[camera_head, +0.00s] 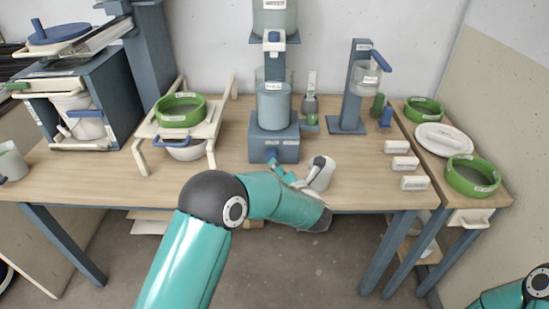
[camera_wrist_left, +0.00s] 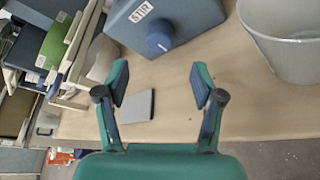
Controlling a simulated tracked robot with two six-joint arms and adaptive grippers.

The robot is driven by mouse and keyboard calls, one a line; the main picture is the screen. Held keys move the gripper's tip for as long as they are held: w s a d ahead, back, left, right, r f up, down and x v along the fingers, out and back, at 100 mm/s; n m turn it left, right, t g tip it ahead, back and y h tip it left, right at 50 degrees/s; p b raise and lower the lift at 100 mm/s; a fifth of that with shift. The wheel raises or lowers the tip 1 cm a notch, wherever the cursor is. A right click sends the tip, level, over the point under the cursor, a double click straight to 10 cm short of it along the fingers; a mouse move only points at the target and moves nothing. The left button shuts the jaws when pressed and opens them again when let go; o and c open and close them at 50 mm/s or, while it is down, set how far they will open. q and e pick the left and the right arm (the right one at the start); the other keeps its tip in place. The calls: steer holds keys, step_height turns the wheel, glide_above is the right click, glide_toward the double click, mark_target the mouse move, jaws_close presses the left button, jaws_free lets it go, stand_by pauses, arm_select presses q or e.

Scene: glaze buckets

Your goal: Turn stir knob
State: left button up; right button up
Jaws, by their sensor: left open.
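The stir knob (camera_wrist_left: 159,42) is a round blue knob on the front of a blue-grey base labelled STIR in the left wrist view. In the head view the base (camera_head: 262,143) stands on the table under a pale bucket (camera_head: 273,106), and the knob (camera_head: 271,155) shows low on its front. My left gripper (camera_wrist_left: 161,86) is open and empty, its two fingers spread apart. The knob lies ahead, roughly between the finger lines, with a visible gap from the fingertips. In the head view my arm partly hides the gripper. My right gripper is out of view.
A pale grey container (camera_wrist_left: 288,40) stands close to the right of the base. A small grey plate (camera_wrist_left: 138,106) lies on the tabletop. A white rack with a green sieve (camera_head: 181,108) stands left. White labelled blocks (camera_head: 405,163) lie right. The table's front edge is near.

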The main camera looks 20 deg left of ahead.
mark_target(272, 156)
arm_select(q)
steer(key=p+x, duration=0.1)
steer(key=x, duration=0.8)
steer(key=shift+a, duration=0.15)
steer(key=shift+c, duration=0.4)
steer(key=c, duration=1.1)
